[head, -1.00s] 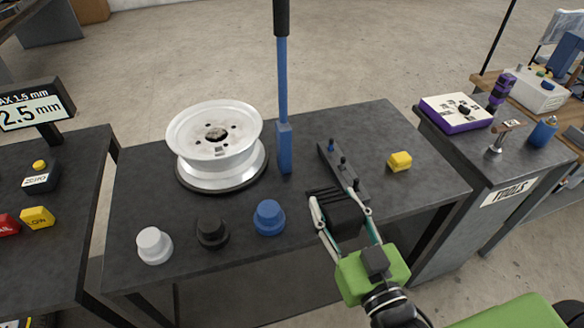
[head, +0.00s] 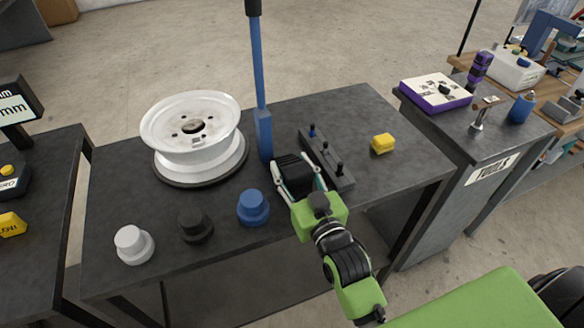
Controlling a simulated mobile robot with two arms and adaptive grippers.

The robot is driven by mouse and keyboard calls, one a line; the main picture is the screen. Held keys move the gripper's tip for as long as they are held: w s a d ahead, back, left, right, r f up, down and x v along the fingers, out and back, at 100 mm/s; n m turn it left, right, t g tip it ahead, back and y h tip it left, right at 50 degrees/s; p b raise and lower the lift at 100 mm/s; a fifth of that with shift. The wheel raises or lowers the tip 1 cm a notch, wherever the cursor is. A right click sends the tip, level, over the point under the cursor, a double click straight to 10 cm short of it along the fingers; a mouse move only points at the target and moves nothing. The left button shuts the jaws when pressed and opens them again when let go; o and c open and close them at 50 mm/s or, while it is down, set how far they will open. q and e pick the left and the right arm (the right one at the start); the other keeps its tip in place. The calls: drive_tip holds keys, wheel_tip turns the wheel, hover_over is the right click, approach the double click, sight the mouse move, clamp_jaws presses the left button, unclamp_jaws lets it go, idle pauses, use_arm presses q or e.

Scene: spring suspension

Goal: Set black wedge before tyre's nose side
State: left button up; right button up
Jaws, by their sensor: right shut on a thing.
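My right gripper (head: 299,187) is shut on the black wedge (head: 292,172) and holds it over the dark table, just left of the grey peg rack and right of the blue post's foot. The wedge is a dark ribbed block, partly covered by the fingers. I cannot tell if it touches the table. No tyre shows; a white wheel rim (head: 190,128) sits on a round dark base at the table's back left, apart from the wedge. My left gripper is not in view.
The blue post (head: 260,90) stands between rim and wedge. The peg rack (head: 326,160) and a yellow block (head: 383,143) are to the right. White (head: 133,243), black (head: 195,226) and blue (head: 253,207) knobs line the front. Bare table lies at the far right.

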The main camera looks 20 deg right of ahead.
idle(0.3)
drive_tip(key=o, duration=1.1)
drive_tip(key=shift+f, duration=0.2)
drive_tip(key=o, duration=0.4)
drive_tip(key=shift+c, duration=0.2)
drive_tip(key=shift+r, duration=0.15)
